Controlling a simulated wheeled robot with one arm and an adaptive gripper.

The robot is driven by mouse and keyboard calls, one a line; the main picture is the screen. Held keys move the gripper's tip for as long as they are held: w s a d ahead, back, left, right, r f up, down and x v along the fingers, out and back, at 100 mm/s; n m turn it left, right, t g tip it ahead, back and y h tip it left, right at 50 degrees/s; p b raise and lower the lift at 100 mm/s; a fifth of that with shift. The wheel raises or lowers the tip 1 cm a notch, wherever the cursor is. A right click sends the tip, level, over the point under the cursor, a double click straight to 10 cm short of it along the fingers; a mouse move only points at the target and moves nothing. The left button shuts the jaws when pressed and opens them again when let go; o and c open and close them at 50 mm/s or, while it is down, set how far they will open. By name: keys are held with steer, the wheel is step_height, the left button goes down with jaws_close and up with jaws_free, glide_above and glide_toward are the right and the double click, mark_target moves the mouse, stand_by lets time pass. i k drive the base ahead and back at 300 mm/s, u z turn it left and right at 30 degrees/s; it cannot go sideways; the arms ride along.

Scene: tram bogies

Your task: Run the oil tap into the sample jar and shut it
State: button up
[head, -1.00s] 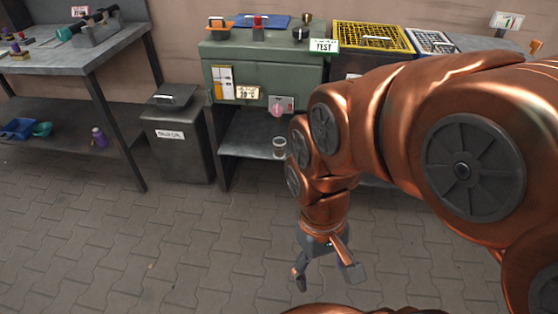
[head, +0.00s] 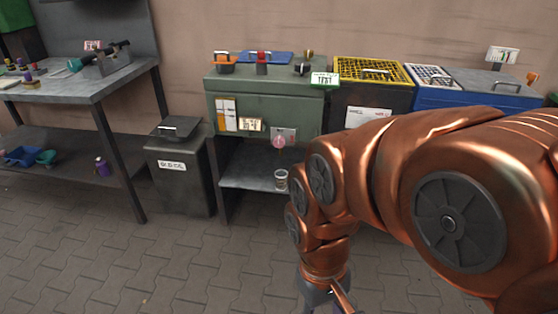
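The oil tap seems to be the pink-red round handle (head: 279,141) on a light plate on the front of the green cabinet (head: 262,113). A small clear jar (head: 281,180) with a pale band stands upright on the grey shelf below the tap. I cannot tell whether oil runs or what the jar holds. My gripper (head: 328,302) hangs low in front of the bench, below and right of the jar, and apart from it. Its fingertips are cut off by the bottom edge, so its opening does not show.
A dark lidded bin (head: 180,177) stands left of the green cabinet. A workbench (head: 95,88) with tools is at the far left. A yellow-grated dark unit (head: 366,72) and a blue unit (head: 470,95) stand right, partly behind my arm. The paved floor (head: 110,265) is clear at front left.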

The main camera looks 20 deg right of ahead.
mark_target(279, 142)
steer(key=u, duration=0.55)
steer(key=k, duration=1.25)
steer(key=z, duration=0.05)
steer(key=i, duration=0.5)
steer(key=z, duration=0.8)
steer(key=i, duration=0.7)
steer(key=u, duration=0.65)
steer(key=i, duration=0.8)
steer(key=u, duration=0.9)
